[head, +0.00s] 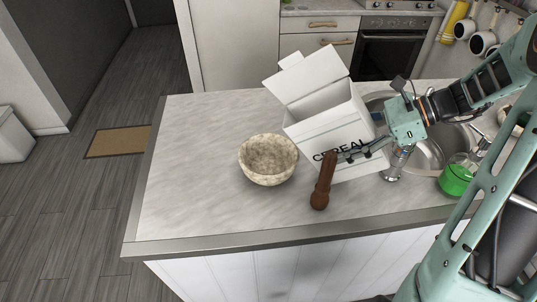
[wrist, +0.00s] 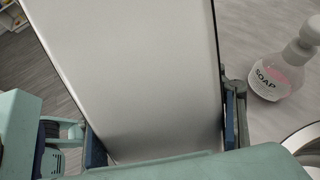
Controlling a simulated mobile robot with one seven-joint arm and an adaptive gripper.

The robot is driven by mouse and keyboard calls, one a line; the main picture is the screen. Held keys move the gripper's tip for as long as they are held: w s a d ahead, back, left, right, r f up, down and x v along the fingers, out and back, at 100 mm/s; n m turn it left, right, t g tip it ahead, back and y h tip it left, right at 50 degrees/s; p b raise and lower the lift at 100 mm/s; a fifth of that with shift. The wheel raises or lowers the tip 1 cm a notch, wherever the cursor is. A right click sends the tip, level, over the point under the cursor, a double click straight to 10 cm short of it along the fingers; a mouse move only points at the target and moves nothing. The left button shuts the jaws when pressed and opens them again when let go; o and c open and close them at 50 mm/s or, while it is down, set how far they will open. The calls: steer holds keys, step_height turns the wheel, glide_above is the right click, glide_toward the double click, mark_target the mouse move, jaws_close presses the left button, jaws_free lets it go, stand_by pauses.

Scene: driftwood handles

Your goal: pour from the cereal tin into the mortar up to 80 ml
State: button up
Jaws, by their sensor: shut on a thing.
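The cereal tin (head: 322,128) is a white box with black CEREAL lettering and an open lid, tilted to the left, above the counter. My gripper (head: 366,153) is shut on it from the right side. In the wrist view the tin's plain side (wrist: 135,70) fills the space between my gripper's fingers (wrist: 160,140). The mortar (head: 268,159) is a speckled beige stone bowl standing upright on the counter, left of the tin. The tin's open top is above and right of the mortar. The mortar looks empty; the tin's contents are hidden.
A brown wooden pepper mill or pestle (head: 322,182) stands in front of the tin. A sink (head: 432,150), green bottle (head: 457,177) and soap bottle (wrist: 280,72) are on the right. The counter (head: 195,170) left of the mortar is clear.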

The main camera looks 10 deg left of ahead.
steer(key=shift+d+f+h, duration=0.1)
steer(key=shift+d+h, duration=0.05)
steer(key=shift+h, duration=1.25)
steer(key=shift+f+h, duration=0.3)
steer(key=shift+h, duration=1)
steer(key=shift+c, duration=0.2)
stand_by(1.0)
steer(key=shift+r+h+p, duration=0.6)
steer(key=shift+h, duration=0.2)
stand_by(2.0)
steer(key=shift+a+r+h+p, duration=0.4)
steer(key=shift+a+r+p, duration=0.15)
steer(key=shift+p, duration=0.25)
stand_by(0.5)
